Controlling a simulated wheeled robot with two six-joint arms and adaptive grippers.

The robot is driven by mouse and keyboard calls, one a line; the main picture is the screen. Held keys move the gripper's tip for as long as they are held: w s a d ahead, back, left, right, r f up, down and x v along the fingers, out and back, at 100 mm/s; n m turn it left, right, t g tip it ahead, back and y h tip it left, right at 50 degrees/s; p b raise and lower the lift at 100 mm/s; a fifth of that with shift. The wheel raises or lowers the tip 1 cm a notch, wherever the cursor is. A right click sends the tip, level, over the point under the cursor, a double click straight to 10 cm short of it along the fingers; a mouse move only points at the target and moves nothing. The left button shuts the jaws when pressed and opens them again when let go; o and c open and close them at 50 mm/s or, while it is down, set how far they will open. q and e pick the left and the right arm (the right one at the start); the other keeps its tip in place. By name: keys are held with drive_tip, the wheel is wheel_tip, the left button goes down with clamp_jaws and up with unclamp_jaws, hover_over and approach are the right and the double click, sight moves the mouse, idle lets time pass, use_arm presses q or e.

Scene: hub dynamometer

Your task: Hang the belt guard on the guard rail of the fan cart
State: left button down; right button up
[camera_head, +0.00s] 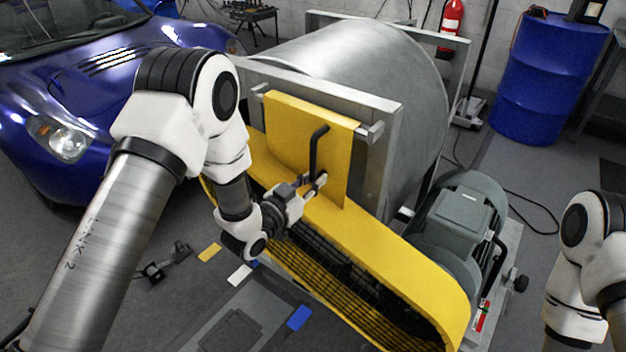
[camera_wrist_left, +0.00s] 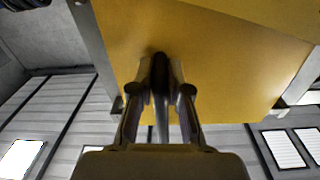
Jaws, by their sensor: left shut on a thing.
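The belt guard (camera_head: 399,262) is yellow, with a long rounded cover, dark mesh below it and an upright plate with a black handle (camera_head: 315,150). My left gripper (camera_head: 318,183) is shut on the handle, in front of the plate. The left wrist view shows the fingers (camera_wrist_left: 160,95) closed around the dark handle before the yellow plate (camera_wrist_left: 225,60). Ends of the grey guard rail (camera_head: 373,132) stick out on both sides of the plate's top edge. I cannot tell whether the plate is hooked over it. My right arm shows at the right edge, its gripper out of frame.
The fan cart carries a large grey drum (camera_head: 345,65) behind a metal frame (camera_head: 384,180) and a grey motor (camera_head: 462,215) at its right. A blue car (camera_head: 80,90) stands left and a blue barrel (camera_head: 545,80) back right. The floor at front left is mostly clear.

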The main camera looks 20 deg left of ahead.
use_arm(q)
drive_tip(key=shift+r, duration=0.15)
drive_tip(key=c, duration=1.1)
unclamp_jaws()
drive_tip(key=shift+o, duration=0.2)
drive_tip(key=shift+s, duration=0.1)
drive_tip(key=shift+s+a+f, duration=0.15)
drive_tip(key=shift+s+f, duration=0.05)
drive_tip(key=shift+s, duration=0.1)
drive_tip(key=v, duration=1.1)
drive_tip(key=s+d+f+g+y+p, duration=0.2)
drive_tip(key=s+f+g+p, duration=0.45)
drive_tip(key=s+f, duration=0.4)
drive_tip(key=s+a+f+n+g+y, duration=0.2)
drive_tip(key=s+f+g, duration=0.3)
drive_tip(key=s, duration=0.3)
drive_tip(key=s+a+f+n+g+y, duration=0.2)
drive_tip(key=s+a+f+n+g, duration=0.1)
drive_tip(key=s, duration=0.5)
wheel_tip(320, 180, down, 3)
drive_tip(key=shift+s+a+n+g+y, duration=0.25)
drive_tip(key=shift+s+n+g+y, duration=0.25)
drive_tip(key=shift+g, duration=0.55)
